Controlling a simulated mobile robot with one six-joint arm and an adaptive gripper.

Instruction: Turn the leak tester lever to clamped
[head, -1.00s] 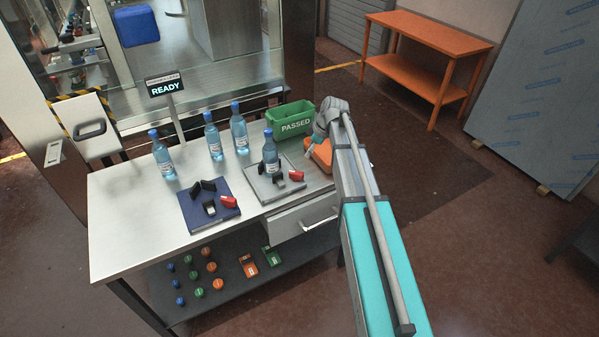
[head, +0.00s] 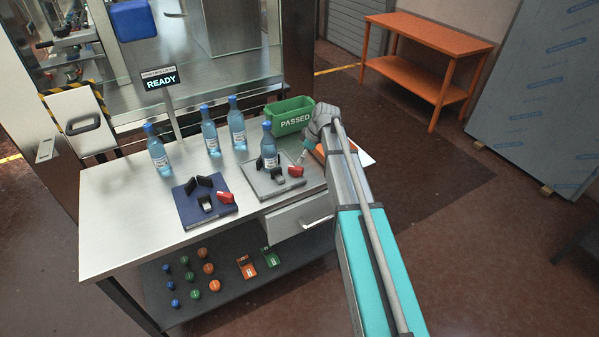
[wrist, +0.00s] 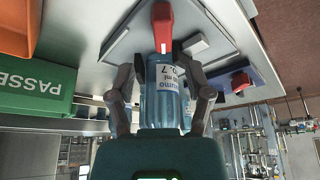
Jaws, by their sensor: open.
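Two testers stand on the metal bench. The right one, a grey plate (head: 258,188), holds an upright blue-capped bottle (head: 269,147) between dark jaws. Its red lever (head: 296,171) is at the plate's right side. The left one, a blue plate (head: 190,217), has no bottle and a red lever (head: 226,197). My gripper (wrist: 158,72) is open; in the head view it is small, just right of the grey tester's red lever. In the wrist view that red lever (wrist: 162,28) lies ahead, in line with the gap between the fingers, with the bottle (wrist: 160,95) behind. Contact is unclear.
A green PASSED bin (head: 290,117) and an orange bin (head: 318,150), partly hidden by my arm, stand at the bench's right end. Several bottles (head: 158,152) stand behind the testers. A READY sign (head: 160,78) stands at the back. The bench's front left is clear.

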